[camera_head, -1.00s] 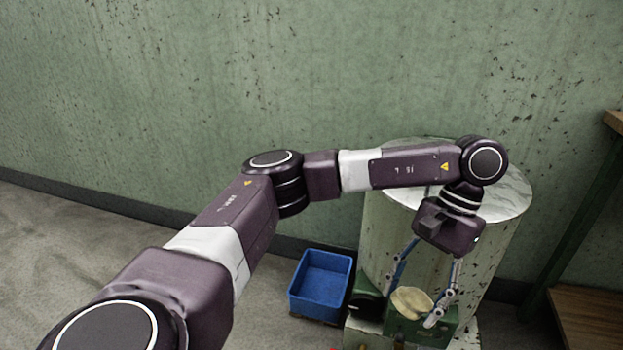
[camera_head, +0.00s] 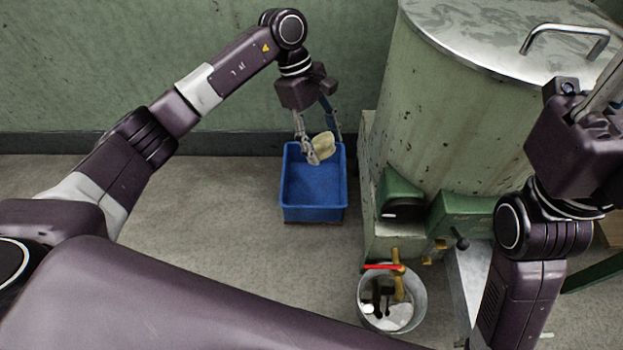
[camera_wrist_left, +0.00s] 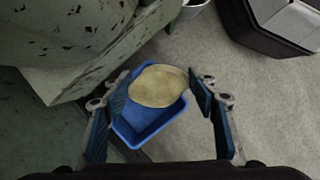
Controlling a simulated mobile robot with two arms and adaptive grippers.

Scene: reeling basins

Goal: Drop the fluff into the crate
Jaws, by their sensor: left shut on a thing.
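The fluff, a pale yellow-cream clump (camera_head: 322,146), is held in my left gripper (camera_head: 319,148) above the far part of the blue crate (camera_head: 314,213). In the left wrist view the fluff (camera_wrist_left: 158,86) sits between the two fingers, with the blue crate (camera_wrist_left: 150,130) below and behind it. The crate is open-topped and stands on the floor; the part of its inside that shows looks empty. My right gripper (camera_head: 590,100) is at the upper right, in front of the big drum; its fingertips are not clearly seen.
A tall pale-green drum (camera_head: 440,110) with a metal lid and handle (camera_head: 565,35) stands right of the crate. A metal bucket (camera_head: 418,305) is below a brass tap and red lever (camera_head: 382,267). Grey floor (camera_head: 220,240) is clear left of the crate.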

